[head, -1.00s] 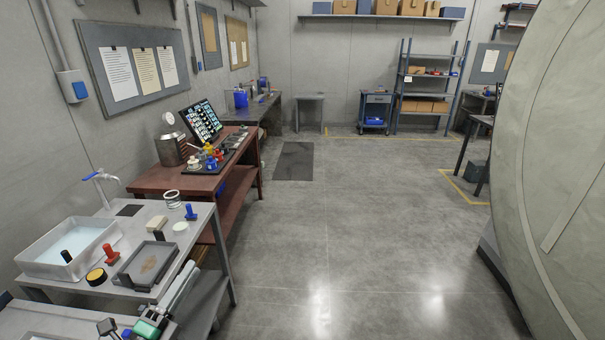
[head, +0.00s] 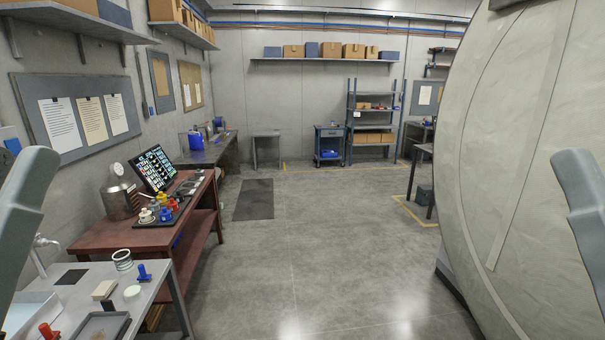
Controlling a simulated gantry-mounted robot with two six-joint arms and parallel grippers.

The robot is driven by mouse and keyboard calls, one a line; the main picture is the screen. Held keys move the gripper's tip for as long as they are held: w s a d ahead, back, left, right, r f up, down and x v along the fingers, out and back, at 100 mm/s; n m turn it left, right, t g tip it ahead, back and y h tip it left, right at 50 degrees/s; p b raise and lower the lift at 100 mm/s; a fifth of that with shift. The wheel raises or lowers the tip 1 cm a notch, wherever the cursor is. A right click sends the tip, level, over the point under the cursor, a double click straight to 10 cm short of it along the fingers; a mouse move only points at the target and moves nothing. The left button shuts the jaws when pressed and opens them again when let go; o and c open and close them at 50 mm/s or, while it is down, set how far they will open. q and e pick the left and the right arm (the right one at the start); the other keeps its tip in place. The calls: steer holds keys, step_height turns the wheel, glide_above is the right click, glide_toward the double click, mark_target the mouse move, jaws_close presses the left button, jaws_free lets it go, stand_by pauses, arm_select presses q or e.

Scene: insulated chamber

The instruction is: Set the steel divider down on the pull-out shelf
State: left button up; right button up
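I cannot make out the steel divider or the pull-out shelf in the head view. Grey links of my two arms rise at the left and right edges of the picture. Neither gripper shows, so whether they hold anything is hidden.
A grey bench (head: 162,271) with a dark tray (head: 103,328), a blue-handled stamp (head: 143,272) and a red-handled one (head: 48,331) is at lower left. Behind it stands a red-brown table (head: 136,236). A large pale curved wall (head: 520,140) fills the right. The middle floor (head: 310,230) is clear.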

arm_select(q)
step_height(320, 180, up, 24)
steer(key=p, duration=2)
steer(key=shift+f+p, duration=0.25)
steer(key=shift+p, duration=0.1)
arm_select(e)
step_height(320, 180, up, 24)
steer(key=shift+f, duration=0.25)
